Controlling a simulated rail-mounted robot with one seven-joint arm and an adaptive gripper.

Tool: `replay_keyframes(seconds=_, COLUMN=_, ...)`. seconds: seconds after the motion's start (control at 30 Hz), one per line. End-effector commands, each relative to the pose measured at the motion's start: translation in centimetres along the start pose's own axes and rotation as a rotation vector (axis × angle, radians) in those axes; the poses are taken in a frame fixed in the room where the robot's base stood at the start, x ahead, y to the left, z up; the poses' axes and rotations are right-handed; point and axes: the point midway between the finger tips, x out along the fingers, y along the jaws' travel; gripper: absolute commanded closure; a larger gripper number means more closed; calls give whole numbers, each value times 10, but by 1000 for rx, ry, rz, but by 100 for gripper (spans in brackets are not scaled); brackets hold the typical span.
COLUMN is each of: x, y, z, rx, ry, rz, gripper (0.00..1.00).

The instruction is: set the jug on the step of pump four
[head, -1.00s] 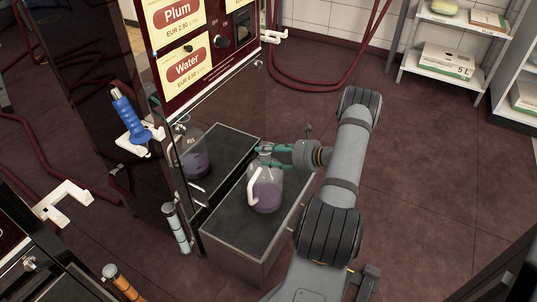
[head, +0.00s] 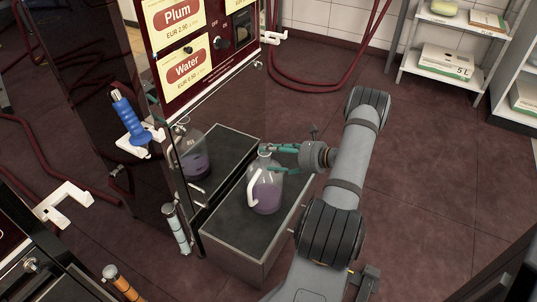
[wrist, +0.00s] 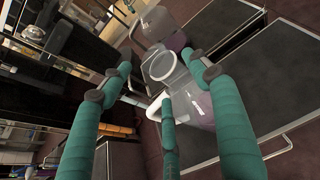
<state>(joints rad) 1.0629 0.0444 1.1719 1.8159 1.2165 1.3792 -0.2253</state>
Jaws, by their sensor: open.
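The jug (head: 266,190) is clear with a white handle and holds purple liquid. It stands upright on the dark-topped step (head: 228,228) in front of a pump (head: 205,95) with Plum and Water labels; no pump number is readable. My gripper (head: 270,158) is open at the right of the jug's neck, its teal fingers pointing at it. In the wrist view, the jug (wrist: 190,103) stands beyond the spread fingers, and nothing is gripped. Whether a fingertip still touches the neck I cannot tell.
The pump's shiny front mirrors the jug and step. A blue nozzle (head: 126,115) hangs at the pump's left side. A shelf (head: 440,68) with boxes stands at the back right. The floor (head: 430,180) right of my arm is clear.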

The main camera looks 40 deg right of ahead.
Motion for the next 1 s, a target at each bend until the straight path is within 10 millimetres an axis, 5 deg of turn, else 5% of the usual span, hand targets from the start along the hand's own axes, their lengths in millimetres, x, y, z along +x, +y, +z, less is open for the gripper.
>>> replay_keyframes(seconds=0.4, x=-84, y=-1, z=1, rx=1, ry=-1, rz=-3, gripper=39)
replay_keyframes(seconds=1.0, x=-98, y=0, z=0, rx=1, ry=-1, rz=0, gripper=39)
